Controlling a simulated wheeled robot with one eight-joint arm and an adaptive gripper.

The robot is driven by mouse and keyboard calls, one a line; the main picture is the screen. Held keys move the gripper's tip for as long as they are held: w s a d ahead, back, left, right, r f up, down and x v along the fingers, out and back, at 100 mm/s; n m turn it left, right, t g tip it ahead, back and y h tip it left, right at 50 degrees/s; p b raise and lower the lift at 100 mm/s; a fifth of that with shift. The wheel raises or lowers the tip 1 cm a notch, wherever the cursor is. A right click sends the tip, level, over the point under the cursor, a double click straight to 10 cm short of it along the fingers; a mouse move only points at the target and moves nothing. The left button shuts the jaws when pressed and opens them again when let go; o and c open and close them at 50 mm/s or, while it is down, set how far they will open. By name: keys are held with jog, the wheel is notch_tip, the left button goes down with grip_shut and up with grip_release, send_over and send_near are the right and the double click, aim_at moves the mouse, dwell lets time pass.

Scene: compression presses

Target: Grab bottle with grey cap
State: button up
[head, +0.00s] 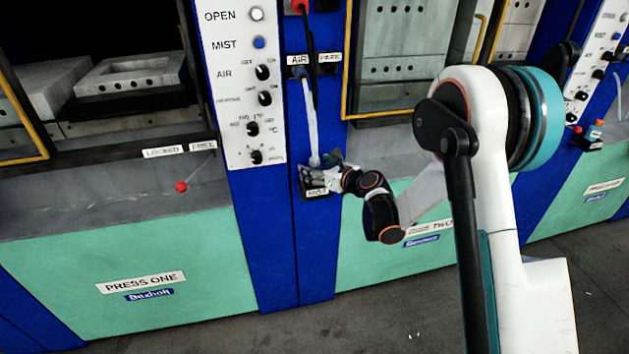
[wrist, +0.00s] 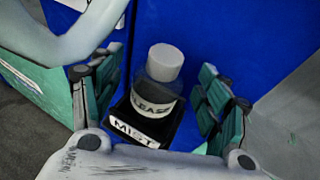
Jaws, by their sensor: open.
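The bottle with the grey cap (wrist: 163,64) stands upright in a black holder (wrist: 178,132) labelled MIST on the blue panel. Its dark body carries a white label, partly readable as "LEASE". In the wrist view my gripper (wrist: 158,85) is open, with one green-padded finger left of the bottle and the other right of it. Both fingers appear apart from the bottle. In the head view my gripper (head: 322,177) is at the blue column, just above the holder (head: 317,193). It hides most or all of the bottle there.
A pale hose (head: 310,120) hangs down the column close to my gripper, and a pale tube (wrist: 70,45) crosses the wrist view's upper left. A control panel (head: 242,90) is left of it. Another bottle with an orange cap (head: 599,123) stands far right.

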jog(key=shift+x, duration=0.8)
jog(key=c, duration=1.2)
jog(key=shift+o, duration=0.2)
jog(key=shift+r, duration=0.1)
